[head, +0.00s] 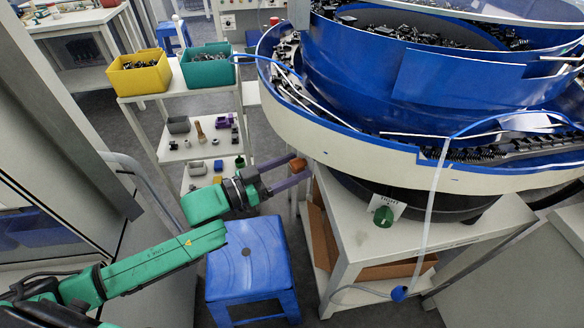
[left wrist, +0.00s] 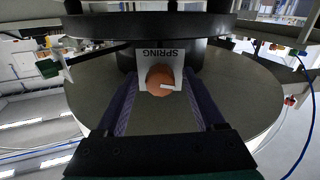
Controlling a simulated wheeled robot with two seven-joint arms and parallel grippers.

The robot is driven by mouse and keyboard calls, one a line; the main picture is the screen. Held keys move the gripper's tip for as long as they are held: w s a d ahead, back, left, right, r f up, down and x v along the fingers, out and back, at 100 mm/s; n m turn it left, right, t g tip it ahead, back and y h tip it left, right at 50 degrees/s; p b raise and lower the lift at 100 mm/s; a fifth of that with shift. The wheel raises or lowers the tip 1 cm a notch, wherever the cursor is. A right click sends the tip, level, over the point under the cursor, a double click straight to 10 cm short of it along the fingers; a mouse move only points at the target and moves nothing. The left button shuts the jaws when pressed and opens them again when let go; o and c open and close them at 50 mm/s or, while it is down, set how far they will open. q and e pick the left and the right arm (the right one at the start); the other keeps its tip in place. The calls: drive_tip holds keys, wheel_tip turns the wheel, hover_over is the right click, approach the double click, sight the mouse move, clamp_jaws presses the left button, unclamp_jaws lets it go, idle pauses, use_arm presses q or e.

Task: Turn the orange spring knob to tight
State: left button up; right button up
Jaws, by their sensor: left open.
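The orange spring knob (head: 298,164) is on the side of the base under the blue bowl. In the left wrist view the knob (left wrist: 157,78) is round with a white pointer mark towards the right, on a white plate (left wrist: 152,55) reading SPRING upside down. My left gripper (head: 293,172) is open, its two dark fingers reaching to the knob. In the left wrist view one finger lies on each side of it, with gaps visible; I cannot tell how far the tips overlap it in depth. My right gripper is not in view.
A green knob (head: 383,216) with a white label sits to the right on the base. The blue bowl's cream rim (head: 370,156) overhangs. A blue stool (head: 250,262) stands below my arm. A shelf with a yellow bin (head: 139,77) and teal bin (head: 207,70) stands behind.

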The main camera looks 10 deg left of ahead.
use_arm(q)
drive_tip(key=shift+w+d, duration=0.1)
drive_tip(key=shift+c, duration=0.7)
clamp_jaws()
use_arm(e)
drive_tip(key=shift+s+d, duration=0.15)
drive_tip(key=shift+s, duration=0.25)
